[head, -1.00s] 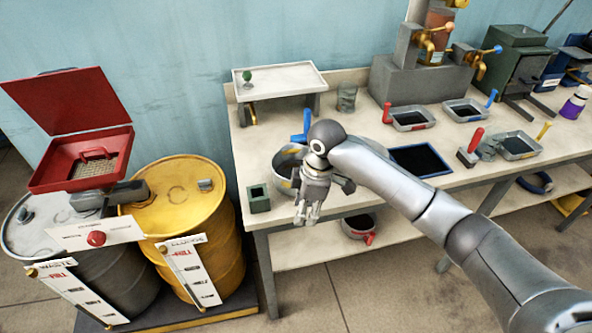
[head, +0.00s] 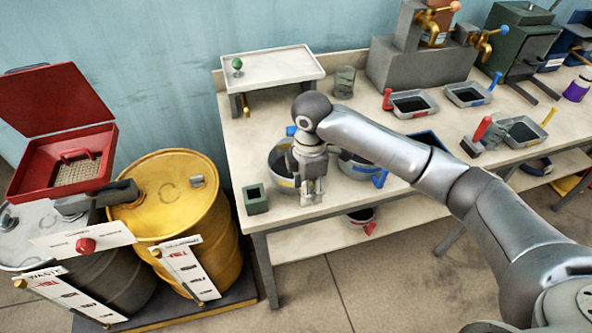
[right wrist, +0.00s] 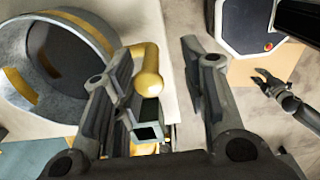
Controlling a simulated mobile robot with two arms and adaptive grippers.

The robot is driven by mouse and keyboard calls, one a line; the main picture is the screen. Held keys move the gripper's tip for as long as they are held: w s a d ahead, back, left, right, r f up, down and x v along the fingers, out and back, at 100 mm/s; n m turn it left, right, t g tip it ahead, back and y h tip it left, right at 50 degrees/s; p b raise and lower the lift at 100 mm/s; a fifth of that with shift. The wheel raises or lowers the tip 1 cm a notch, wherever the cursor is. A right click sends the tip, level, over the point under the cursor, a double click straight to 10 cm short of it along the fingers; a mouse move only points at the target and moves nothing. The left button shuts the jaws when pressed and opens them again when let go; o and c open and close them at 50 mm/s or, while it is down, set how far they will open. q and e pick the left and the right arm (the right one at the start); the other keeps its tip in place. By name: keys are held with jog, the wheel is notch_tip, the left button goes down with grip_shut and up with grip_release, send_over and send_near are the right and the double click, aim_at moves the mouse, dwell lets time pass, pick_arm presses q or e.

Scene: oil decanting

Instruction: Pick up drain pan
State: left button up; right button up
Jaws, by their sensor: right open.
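A round grey pan with a yellow band (head: 283,180) stands near the front left of the bench; I take it for the drain pan. My right gripper (head: 312,198) is over its front right side and hides part of it. In the right wrist view the pan (right wrist: 22,85) is at the left, and its rounded yellow handle (right wrist: 148,82) shows between the open fingers of my right gripper (right wrist: 165,90). The fingers are not closed on it. My left gripper (right wrist: 265,84) shows small at the right of that view; its jaws are too small to judge.
A green square container (head: 255,200) stands left of the pan. A similar round pan with a blue handle (head: 380,179) is close on the right, partly behind my arm. A raised white tray (head: 275,65) is behind. The shelf below holds a red-handled pan (head: 362,214).

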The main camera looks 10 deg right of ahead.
jog(key=shift+w+f+p, duration=0.2)
jog(key=shift+f, duration=0.35)
jog(key=shift+w+f+p, duration=0.2)
jog(key=shift+f, duration=0.35)
notch_tip(320, 180, down, 3)
jog(key=shift+d+f+p, duration=0.1)
jog(key=shift+p, duration=0.25)
pick_arm(q)
jog(key=shift+w+r, duration=0.8)
jog(key=shift+w, duration=0.3)
pick_arm(e)
jog(key=shift+f, duration=0.1)
pick_arm(q)
jog(key=shift+s, duration=0.6)
pick_arm(e)
grip_shut()
jog(key=shift+w, duration=0.1)
